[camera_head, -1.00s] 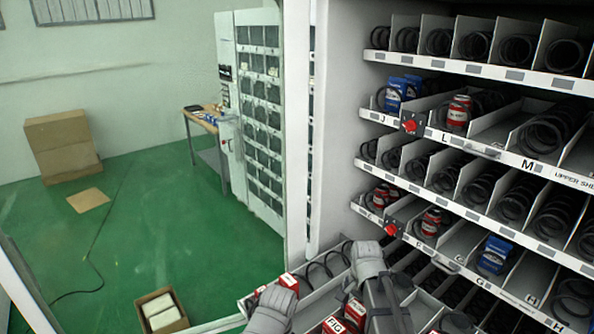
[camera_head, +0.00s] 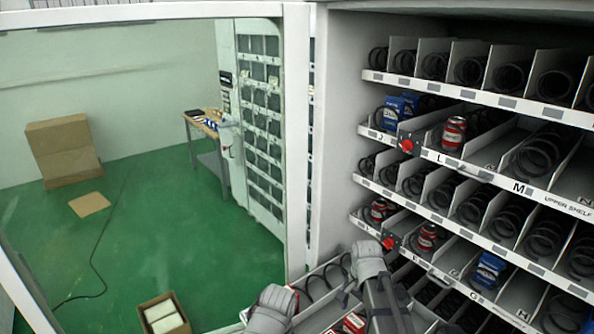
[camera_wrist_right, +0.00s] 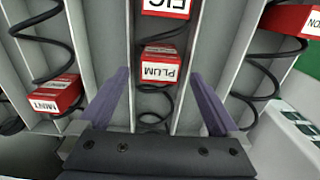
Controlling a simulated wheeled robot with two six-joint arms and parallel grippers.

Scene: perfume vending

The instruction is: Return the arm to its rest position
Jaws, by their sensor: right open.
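My right gripper (camera_wrist_right: 160,75) is open and empty in the right wrist view. Its two fingers stand apart over a lane holding a red PLUM box (camera_wrist_right: 159,68), and the box is not gripped. In the head view, my right arm (camera_head: 385,302) comes up from the bottom, over the low pulled-out tray of the vending machine. Its fingers are small and hard to make out there. A grey part of my left arm (camera_head: 272,305) shows at the bottom, left of it, but I see no left fingers.
Red FIG (camera_wrist_right: 166,6) and MINT (camera_wrist_right: 55,94) boxes sit in coil lanes near the gripper. Shelves with red cans (camera_head: 454,132) and blue boxes (camera_head: 487,270) rise at the right. An open carton (camera_head: 163,315) stands on the green floor (camera_head: 180,240), which is mostly clear.

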